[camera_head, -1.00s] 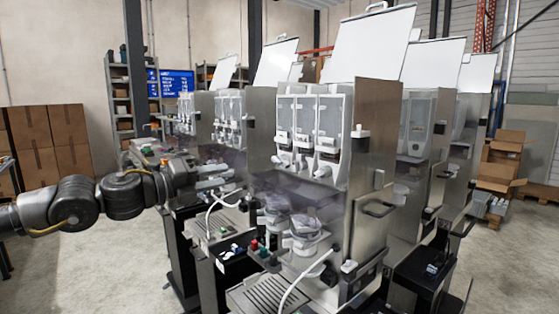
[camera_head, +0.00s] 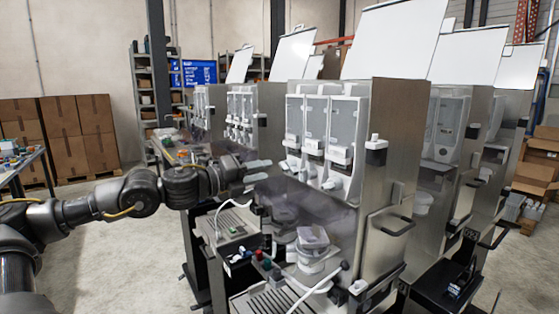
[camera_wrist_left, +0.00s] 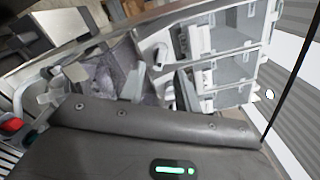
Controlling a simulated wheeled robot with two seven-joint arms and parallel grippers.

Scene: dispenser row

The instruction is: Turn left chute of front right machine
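The nearest machine (camera_head: 395,150) has three clear canisters in a row, each with a white chute below. Its left chute (camera_head: 291,165) is the one closest to my left gripper (camera_head: 257,171). The gripper is just left of that chute, its two pale fingers apart with a gap between them. I see no contact in the head view. In the left wrist view, the gripper (camera_wrist_left: 160,88) has its grey fingers spread, with white chute parts (camera_wrist_left: 160,52) close beyond them. I cannot tell which chute lies between them. My right gripper is not in view.
Clear containers (camera_head: 313,245) stand under the chutes, behind a tinted see-through panel. More machines stand behind and to the right. Open floor lies at the left, before stacked cartons (camera_head: 70,135).

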